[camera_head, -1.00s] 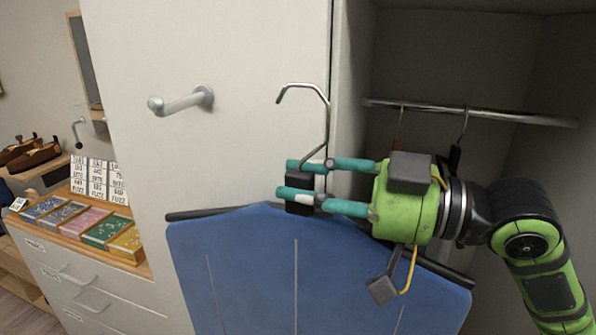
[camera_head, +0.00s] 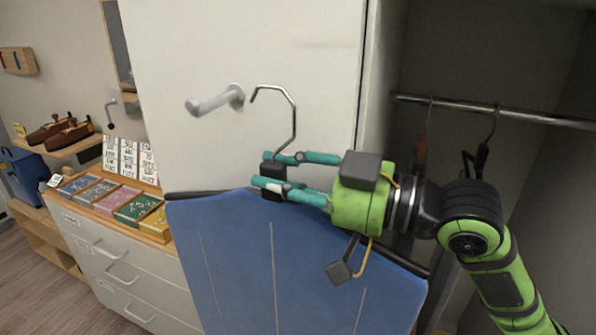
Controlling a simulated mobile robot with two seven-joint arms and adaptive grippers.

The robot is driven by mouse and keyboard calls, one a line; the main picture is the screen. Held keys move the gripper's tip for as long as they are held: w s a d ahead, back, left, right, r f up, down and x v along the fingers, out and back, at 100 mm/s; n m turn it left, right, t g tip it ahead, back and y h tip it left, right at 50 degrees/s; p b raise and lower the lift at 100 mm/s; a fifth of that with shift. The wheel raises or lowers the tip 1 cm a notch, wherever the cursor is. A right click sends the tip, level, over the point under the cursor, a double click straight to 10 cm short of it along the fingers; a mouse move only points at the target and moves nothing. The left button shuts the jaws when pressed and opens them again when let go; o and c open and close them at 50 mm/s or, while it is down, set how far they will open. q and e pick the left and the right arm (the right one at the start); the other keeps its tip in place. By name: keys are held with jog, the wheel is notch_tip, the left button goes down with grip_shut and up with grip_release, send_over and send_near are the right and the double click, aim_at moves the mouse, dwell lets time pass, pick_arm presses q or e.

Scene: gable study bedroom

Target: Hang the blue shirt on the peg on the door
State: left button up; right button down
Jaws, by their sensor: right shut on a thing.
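The blue shirt (camera_head: 250,265) hangs on a dark hanger with a bare metal hook (camera_head: 293,115) pointing up. My right gripper (camera_head: 270,179) is shut on the hanger's black neck block, just below the hook. The grey peg (camera_head: 213,102) sticks out from the white door (camera_head: 300,45), left of the hook. The hook's open tip is near the peg's height and apart from it in the picture; their depth gap is hard to judge. The shirt's lower part is cut off by the frame. My left gripper is not in view.
The open wardrobe at right has a metal rail (camera_head: 540,117) with hangers on it. At left, a drawer cabinet (camera_head: 120,275) bears several coloured boxes (camera_head: 138,208) and a white lettered card stand (camera_head: 128,160). Shoes (camera_head: 62,130) lie on a shelf behind.

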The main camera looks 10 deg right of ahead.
aim_at(224, 190)
jog(key=shift+p+x, duration=0.3)
jog(key=shift+x, duration=4.35)
jog(key=shift+d+f+b, duration=0.1)
jog(key=shift+f+b, duration=0.45)
jog(key=shift+f, duration=0.3)
